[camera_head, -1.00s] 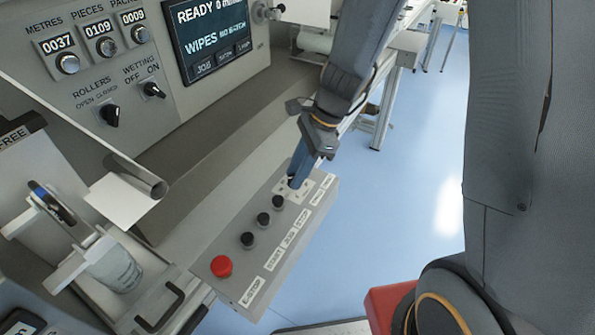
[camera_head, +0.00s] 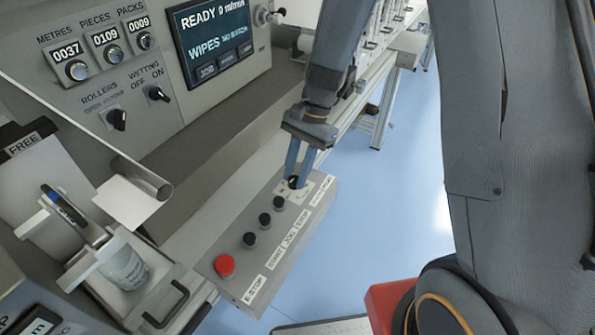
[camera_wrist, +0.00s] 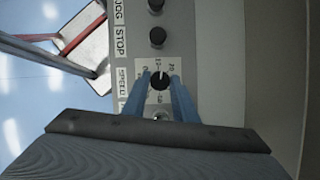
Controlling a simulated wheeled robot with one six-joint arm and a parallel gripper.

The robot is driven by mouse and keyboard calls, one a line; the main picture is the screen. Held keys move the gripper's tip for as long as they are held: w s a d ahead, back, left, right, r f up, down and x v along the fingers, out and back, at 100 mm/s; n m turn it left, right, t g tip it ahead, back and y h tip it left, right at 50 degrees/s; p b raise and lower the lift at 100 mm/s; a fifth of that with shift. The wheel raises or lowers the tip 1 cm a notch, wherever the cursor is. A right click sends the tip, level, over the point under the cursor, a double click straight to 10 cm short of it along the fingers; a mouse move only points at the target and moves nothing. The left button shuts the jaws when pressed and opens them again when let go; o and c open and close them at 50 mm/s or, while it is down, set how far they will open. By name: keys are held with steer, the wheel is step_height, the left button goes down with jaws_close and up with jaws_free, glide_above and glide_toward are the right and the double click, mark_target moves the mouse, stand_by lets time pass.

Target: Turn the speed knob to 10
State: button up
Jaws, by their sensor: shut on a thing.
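The speed knob (camera_wrist: 159,80) is a small black dial with a white pointer line on a pale scale plate. It sits at the far end of the grey button box, beside the SPEED label (camera_wrist: 123,80). My gripper (camera_head: 296,180) comes down on it from above; its two blue fingers (camera_wrist: 165,88) stand on either side of the knob and are shut on it. In the wrist view the pointer line points roughly toward the top of the picture, but the scale numbers are too blurred to read surely. In the head view the fingers partly hide the knob.
The box (camera_head: 215,284) also carries a red E-STOP button (camera_head: 224,265) and several black buttons (camera_head: 264,220) in a row. The display (camera_head: 212,38) reads READY, 0 m/min. Left of the box are a clear cup (camera_head: 124,268) and a metal handle (camera_head: 172,308).

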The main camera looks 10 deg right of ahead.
steer(key=shift+n+g+h, duration=0.3)
steer(key=shift+n, duration=0.5)
steer(key=o, duration=1)
steer(key=shift+s, duration=0.1)
steer(key=shift+r, duration=0.1)
steer(key=shift+w+r, duration=0.3)
steer(key=b+v, duration=0.2)
steer(key=v, duration=0.5)
steer(key=shift+s, duration=0.15)
